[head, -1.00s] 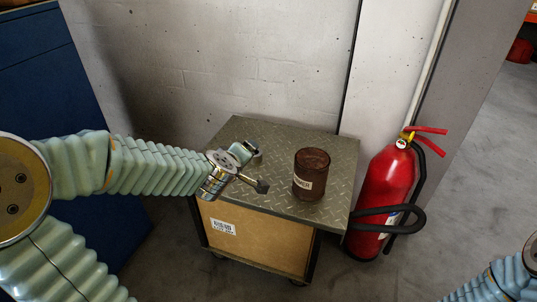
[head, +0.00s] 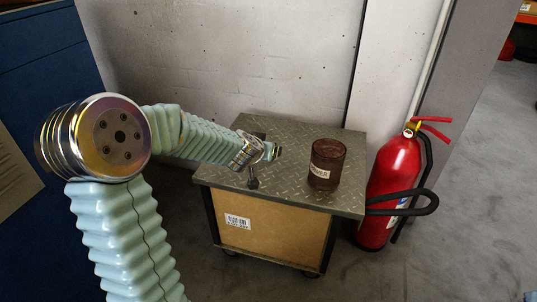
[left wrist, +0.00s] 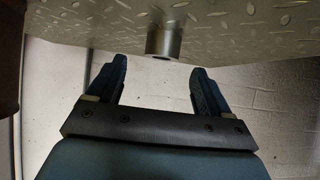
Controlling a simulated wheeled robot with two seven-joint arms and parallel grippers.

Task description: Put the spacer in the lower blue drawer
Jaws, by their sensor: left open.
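The spacer (left wrist: 164,42), a short grey metal cylinder, stands on the cart's tread-plate top in the left wrist view. In the head view I cannot make it out clearly near my left gripper (head: 265,167). That gripper is open and empty over the left part of the cart top. In the left wrist view its two fingers (left wrist: 155,80) are spread, with the spacer ahead between their lines and not between the pads. A blue cabinet (head: 40,65) with a horizontal seam stands at the left; my left arm covers part of it. I cannot tell which drawer is the lower one.
The cart (head: 293,200) has a tread-plate top and a tan front. A brown labelled jar (head: 327,165) stands on its right part and shows at the left wrist view's edge (left wrist: 9,60). A red fire extinguisher (head: 390,190) stands right of the cart. A wall is behind.

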